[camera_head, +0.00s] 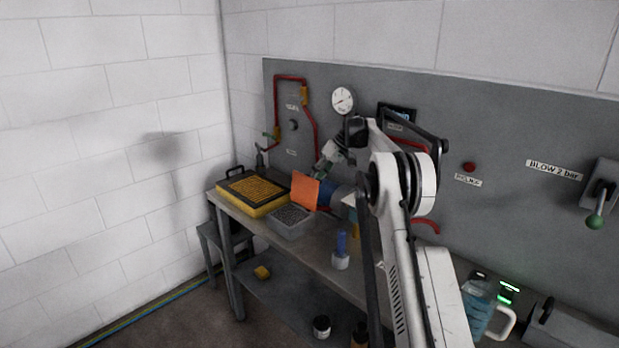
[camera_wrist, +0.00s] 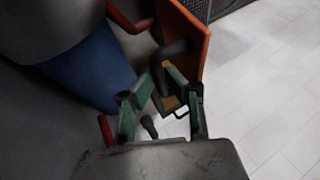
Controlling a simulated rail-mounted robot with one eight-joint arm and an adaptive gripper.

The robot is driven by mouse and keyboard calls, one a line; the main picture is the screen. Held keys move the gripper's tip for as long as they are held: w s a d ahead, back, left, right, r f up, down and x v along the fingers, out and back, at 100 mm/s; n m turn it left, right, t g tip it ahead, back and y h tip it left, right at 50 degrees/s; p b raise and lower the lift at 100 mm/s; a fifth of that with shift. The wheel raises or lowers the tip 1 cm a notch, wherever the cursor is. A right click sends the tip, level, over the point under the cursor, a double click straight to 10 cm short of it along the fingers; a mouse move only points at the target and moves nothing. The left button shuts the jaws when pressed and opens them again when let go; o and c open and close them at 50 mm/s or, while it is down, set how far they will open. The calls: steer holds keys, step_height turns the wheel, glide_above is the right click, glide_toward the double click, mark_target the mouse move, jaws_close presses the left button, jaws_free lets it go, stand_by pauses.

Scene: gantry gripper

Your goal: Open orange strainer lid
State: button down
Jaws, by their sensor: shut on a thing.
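The orange strainer lid (camera_head: 304,191) stands steeply raised at the back edge of a grey strainer box (camera_head: 291,229), whose dark mesh top lies uncovered. My gripper (camera_head: 327,160) is just behind and above the lid, at its upper right. The exact contact is partly hidden. A corner of the mesh (camera_wrist: 227,5) shows at the top.
A yellow-framed tray (camera_head: 268,211) sits left of the strainer on the bench. A blue cylinder (camera_wrist: 88,68) lies close by my gripper. Red pipes (camera_head: 313,118) run on the wall panel behind. A blue bottle (camera_head: 341,243) stands at the bench front.

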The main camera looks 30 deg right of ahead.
steer(key=shift+f, duration=0.25)
steer(key=c, duration=1.8)
jaws_free()
steer(key=shift+o, duration=0.2)
steer(key=shift+r, duration=0.1)
steer(key=shift+w, duration=0.1)
